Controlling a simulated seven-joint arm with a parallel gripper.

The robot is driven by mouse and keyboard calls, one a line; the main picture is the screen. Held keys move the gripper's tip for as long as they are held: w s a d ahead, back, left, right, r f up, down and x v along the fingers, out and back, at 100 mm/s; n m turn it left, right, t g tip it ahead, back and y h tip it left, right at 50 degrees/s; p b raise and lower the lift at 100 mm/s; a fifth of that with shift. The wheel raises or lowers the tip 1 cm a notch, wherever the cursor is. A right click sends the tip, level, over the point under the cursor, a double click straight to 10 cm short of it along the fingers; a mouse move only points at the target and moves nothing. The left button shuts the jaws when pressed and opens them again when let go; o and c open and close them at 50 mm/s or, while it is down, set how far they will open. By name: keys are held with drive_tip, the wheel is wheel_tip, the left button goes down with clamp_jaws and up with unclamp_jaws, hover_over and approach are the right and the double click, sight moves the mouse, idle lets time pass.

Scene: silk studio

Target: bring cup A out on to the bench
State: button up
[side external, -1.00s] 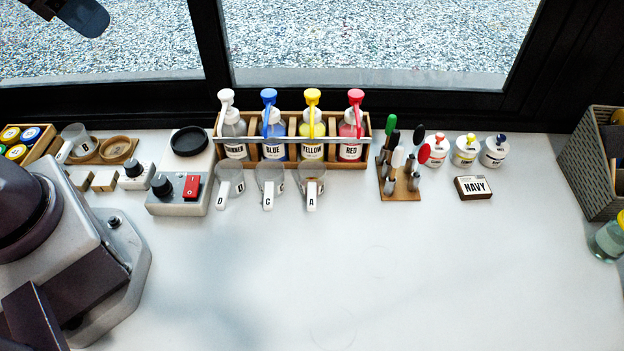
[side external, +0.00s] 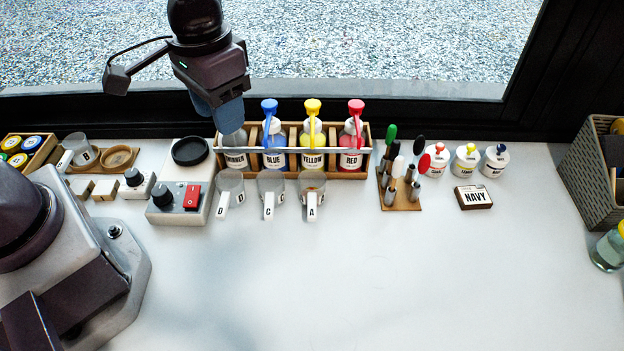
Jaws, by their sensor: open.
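Cup A (side external: 312,185) is a clear cup with a white handle tag lettered A. My gripper (side external: 230,124) is up at the left end of the rack, pointing down in front of the thinner bottle's top, away from cup A. It is open and appears empty; its fingertips are hard to make out.
The wooden rack (side external: 290,168) holds blue, yellow and red pump bottles. A scale-like device (side external: 180,205) stands left of the cups, a tool stand (side external: 402,204) and NAVY block (side external: 473,197) right. The front of the bench (side external: 380,280) is clear.

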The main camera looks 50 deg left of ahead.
sight(312, 207)
drive_tip(key=w+d+f+n, duration=0.2)
drive_tip(key=d+f, duration=0.1)
drive_tip(key=f, duration=0.1)
drive_tip(key=w+d+f+n, duration=0.2)
drive_tip(key=w+f+n, duration=0.1)
drive_tip(key=f, duration=0.2)
drive_tip(key=w+d+f+n, duration=0.2)
drive_tip(key=w+d+f, duration=0.1)
drive_tip(key=f, duration=0.2)
drive_tip(key=shift+d+n, duration=0.35)
drive_tip(key=shift+n, duration=0.05)
drive_tip(key=shift+w+d+n, duration=0.1)
drive_tip(key=shift+w+n, duration=0.05)
drive_tip(key=shift+n, duration=0.45)
drive_tip(key=shift+f, duration=3)
clamp_jaws()
drive_tip(key=shift+r, duration=0.1)
drive_tip(key=shift+r, duration=0.1)
drive_tip(key=shift+r, duration=0.95)
